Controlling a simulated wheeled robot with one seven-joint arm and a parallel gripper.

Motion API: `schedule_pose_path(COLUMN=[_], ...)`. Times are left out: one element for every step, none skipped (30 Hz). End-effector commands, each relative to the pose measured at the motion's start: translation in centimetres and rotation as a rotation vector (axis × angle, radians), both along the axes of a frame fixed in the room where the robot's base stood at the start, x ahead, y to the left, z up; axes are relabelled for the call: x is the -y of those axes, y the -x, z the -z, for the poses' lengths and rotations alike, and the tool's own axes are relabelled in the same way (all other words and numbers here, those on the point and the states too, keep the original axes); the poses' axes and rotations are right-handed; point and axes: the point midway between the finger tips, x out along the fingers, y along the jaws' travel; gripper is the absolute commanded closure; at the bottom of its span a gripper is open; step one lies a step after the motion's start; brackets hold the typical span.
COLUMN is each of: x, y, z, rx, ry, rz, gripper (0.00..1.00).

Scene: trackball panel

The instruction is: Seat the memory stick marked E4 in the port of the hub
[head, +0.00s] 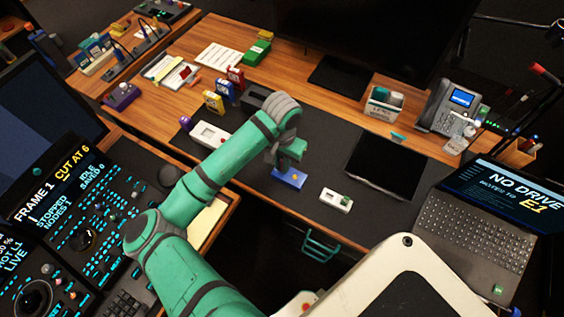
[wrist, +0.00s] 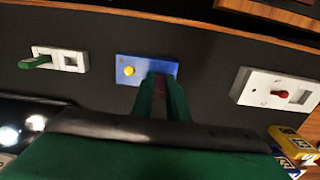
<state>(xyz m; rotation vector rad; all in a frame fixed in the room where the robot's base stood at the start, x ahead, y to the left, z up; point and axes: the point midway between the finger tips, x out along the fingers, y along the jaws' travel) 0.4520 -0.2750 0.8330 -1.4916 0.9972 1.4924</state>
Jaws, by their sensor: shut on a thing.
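My gripper (wrist: 160,92) is low over a blue box (wrist: 133,60) with a yellow knob, at the box's right part in the wrist view. In the head view the blue box (head: 291,178) lies on the dark desk mat just below my gripper (head: 284,166). The fingers are shut on a narrow dark reddish thing, mostly hidden between them. No E4 mark can be read on it. I cannot tell whether it touches the box or sits in it, nor which box is the hub.
A white box with a green piece (wrist: 40,61) lies left of the blue box in the wrist view. A white box with a red knob (wrist: 283,92) lies right. Yellow, blue and red upright blocks (head: 214,101) stand behind my arm. A dark tablet (head: 385,168) and a laptop (head: 478,215) lie right.

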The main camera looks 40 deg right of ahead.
Motion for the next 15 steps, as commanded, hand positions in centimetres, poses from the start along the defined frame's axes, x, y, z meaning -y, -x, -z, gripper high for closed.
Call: schedule_pose_path(x=[0.0,0.0,0.0,0.0,0.0,0.0,0.0,0.0,0.0,0.0,0.0,0.0,0.0,0.0,0.0], y=[0.0,0.0,0.0,0.0,0.0,0.0,0.0,0.0,0.0,0.0,0.0,0.0,0.0,0.0,0.0], z=[0.1,0.2,0.3,0.3,0.4,0.5,0.6,0.6,0.7,0.8,0.8,0.9,1.0,1.1,1.1], rx=[0.000,0.000,0.000,0.000,0.000,0.000,0.000,-0.001,-0.001,-0.001,-0.001,-0.001,-0.001,-0.001,-0.001], ry=[0.000,0.000,0.000,0.000,0.000,0.000,0.000,0.000,0.000,0.000,0.000,0.000,0.000,0.000,0.000], rz=[0.000,-0.001,-0.001,-0.001,-0.001,-0.001,-0.001,-0.001,-0.001,-0.001,-0.001,-0.001,-0.001,-0.001,-0.001], gripper=[1.00,1.00,1.00,1.00,1.00,1.00,1.00,1.00,1.00,1.00,1.00,1.00,1.00,1.00,1.00])
